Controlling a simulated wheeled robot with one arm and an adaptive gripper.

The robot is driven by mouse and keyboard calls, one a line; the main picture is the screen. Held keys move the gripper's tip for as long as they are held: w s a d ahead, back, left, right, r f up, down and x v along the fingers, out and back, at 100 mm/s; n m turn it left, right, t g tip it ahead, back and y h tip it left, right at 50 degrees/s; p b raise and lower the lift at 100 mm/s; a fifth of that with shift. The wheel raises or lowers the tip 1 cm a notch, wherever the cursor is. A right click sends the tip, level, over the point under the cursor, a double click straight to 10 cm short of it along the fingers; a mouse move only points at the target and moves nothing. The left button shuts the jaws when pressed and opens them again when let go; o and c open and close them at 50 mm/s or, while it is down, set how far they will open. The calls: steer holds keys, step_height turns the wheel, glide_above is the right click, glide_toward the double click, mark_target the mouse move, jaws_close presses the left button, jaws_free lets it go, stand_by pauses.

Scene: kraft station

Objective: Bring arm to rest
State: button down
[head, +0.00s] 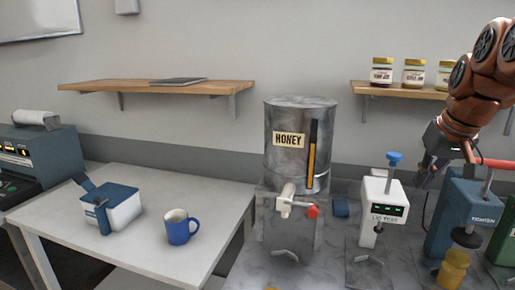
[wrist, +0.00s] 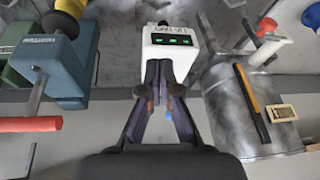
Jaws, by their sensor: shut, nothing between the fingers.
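My gripper (wrist: 166,92) is shut and empty in the wrist view, with its fingertips close together in front of the white lid test device (wrist: 170,45). In the head view my gripper (head: 428,168) is partly hidden by my arm, which comes in from the upper right. It hangs between the white lid test device (head: 382,212) and the blue tighten machine (head: 470,215), above the counter. I cannot tell whether it touches either machine.
A metal honey tank (head: 297,150) with a tap stands left of the devices. A blue mug (head: 181,228) and a white-and-blue box (head: 122,207) are on the white table (head: 80,238). Jars (head: 413,72) stand on the right shelf. The air above the left table is free.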

steer(key=s+a+f+n+g, duration=0.1)
steer(key=s+a+f+g, duration=0.2)
steer(key=s+a+f, duration=0.95)
steer(key=s+a+f+n+g, duration=0.1)
steer(key=s+a+f+g, duration=0.2)
steer(key=s+f, duration=1.1)
steer(key=shift+s+a+f, duration=0.25)
steer(key=shift+s+a, duration=0.1)
steer(key=shift+a, duration=0.5)
